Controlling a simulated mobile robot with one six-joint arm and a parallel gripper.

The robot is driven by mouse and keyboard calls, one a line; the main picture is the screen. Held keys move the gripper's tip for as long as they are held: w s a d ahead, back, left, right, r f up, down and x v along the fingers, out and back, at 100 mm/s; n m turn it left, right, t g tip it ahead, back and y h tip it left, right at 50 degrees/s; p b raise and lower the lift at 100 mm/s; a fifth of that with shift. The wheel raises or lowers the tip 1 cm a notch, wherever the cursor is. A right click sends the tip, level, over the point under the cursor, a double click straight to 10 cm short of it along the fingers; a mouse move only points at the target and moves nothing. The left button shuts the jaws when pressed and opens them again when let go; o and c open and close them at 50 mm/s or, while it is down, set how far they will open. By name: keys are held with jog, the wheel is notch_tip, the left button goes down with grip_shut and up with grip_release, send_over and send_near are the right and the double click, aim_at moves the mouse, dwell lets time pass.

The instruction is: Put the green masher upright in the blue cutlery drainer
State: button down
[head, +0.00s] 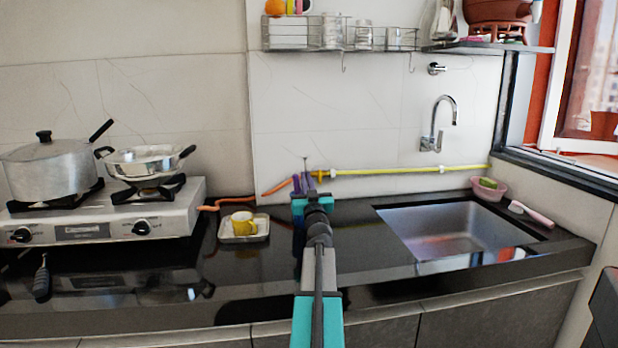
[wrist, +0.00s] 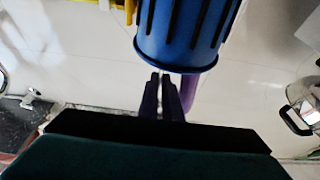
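My gripper (wrist: 160,76) shows in the wrist view as two narrow dark fingers close together, with no object visible between their tips. The blue drainer (wrist: 185,35), a round tub with dark slots, is just beyond the fingertips, its rim towards my gripper. A purple piece (wrist: 190,92) shows beside the fingers at that rim; I cannot tell what it belongs to. In the head view my arm reaches over the counter and hides most of the area around the drainer. I cannot make out the green masher in either view.
A stove (head: 100,215) with a pot (head: 50,168) and a pan (head: 150,160) is at left. The sink (head: 450,232) is at right. A yellow hose (head: 400,171) runs along the wall.

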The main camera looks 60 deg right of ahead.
jog(key=shift+w+a+f, duration=0.1)
jog(key=shift+w+f, duration=0.05)
jog(key=shift+f, duration=0.05)
dwell(0.3)
jog(key=c, duration=1.9)
grip_release()
jog(key=shift+o, duration=0.2)
jog(key=shift+a, duration=0.15)
